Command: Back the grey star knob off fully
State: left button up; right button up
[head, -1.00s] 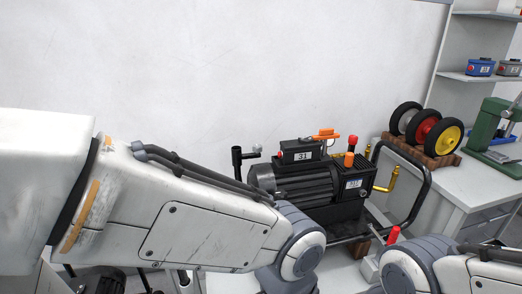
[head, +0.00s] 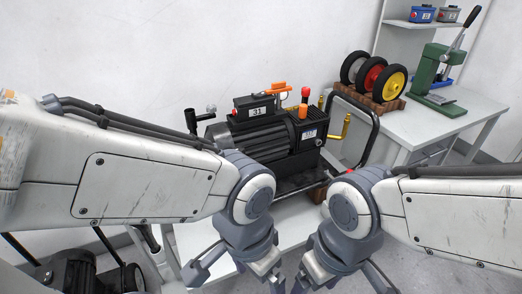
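A black motor-pump machine (head: 270,135) with a "31" label stands on the white bench in the head view. A small grey knob (head: 211,108) sticks up at its left end, beside a black upright handle; it is too small to tell whether it is the star knob. My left gripper (head: 236,278) hangs in front of the machine, fingers spread, empty. My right gripper (head: 338,284) is to its right, also with fingers spread and empty, its tips near the lower picture edge. Both are apart from the machine. My arms hide part of its front.
An orange-handled part (head: 278,88), a red-topped knob (head: 305,93) and brass fittings (head: 346,125) rise from the machine. A black tube handle (head: 372,125) curves at its right. Wheels on a wooden rack (head: 388,106) and a green press (head: 432,72) stand on the right bench.

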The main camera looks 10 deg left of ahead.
aim_at(211, 109)
jog(key=z, duration=0.85)
jog(key=i, duration=2)
jog(key=u, duration=2.8)
